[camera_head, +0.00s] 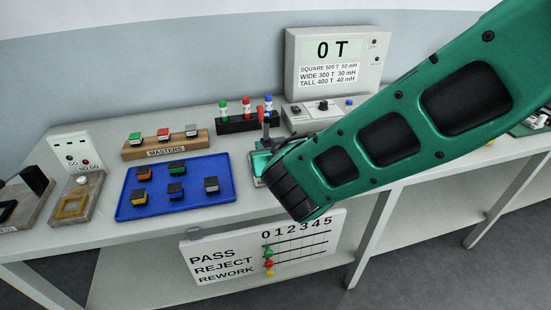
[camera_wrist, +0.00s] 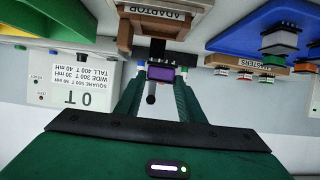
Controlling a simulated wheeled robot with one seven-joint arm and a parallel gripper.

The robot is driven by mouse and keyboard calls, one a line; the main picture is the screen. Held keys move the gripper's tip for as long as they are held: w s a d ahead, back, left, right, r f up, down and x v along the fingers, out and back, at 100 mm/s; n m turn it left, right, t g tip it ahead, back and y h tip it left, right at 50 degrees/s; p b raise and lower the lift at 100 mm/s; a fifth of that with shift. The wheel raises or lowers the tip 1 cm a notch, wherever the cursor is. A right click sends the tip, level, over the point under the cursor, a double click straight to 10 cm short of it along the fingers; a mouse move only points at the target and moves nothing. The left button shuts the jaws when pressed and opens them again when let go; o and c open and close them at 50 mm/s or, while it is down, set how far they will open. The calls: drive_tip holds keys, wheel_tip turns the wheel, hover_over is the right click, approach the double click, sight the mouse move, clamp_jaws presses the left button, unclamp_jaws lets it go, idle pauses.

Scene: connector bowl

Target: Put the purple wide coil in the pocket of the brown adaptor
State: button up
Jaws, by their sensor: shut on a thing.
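The purple wide coil (camera_wrist: 160,74) shows in the wrist view between the fingertips of my gripper (camera_wrist: 160,76), which is shut on it. The brown adaptor (camera_wrist: 124,34), with an ADAPTOR label, is beyond the coil at the top of the wrist view. The coil appears apart from it, but the exact gap is hard to judge. A dark post with a round end shows just below the coil in this view. The pocket is not clearly visible. In the head view my arm hides the adaptor and the coil.
A blue tray (camera_head: 177,208) with several coils lies left of my arm. Behind it is the wooden MASTERS block (camera_head: 165,151). A rack (camera_head: 249,125) with coloured pegs and a meter reading 0 T (camera_head: 334,62) stand at the back. A PASS/REJECT/REWORK board (camera_head: 225,275) hangs in front.

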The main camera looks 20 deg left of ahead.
drive_tip(key=shift+w+d+f, duration=0.35)
drive_tip(key=shift+w+d, duration=0.05)
drive_tip(key=shift+w, duration=0.05)
drive_tip(key=shift+f, duration=2)
drive_tip(key=shift+f, duration=0.15)
drive_tip(key=o, duration=0.8)
drive_tip(key=shift+c, duration=0.2)
drive_tip(key=shift+r, duration=0.2)
drive_tip(key=v, duration=1.2)
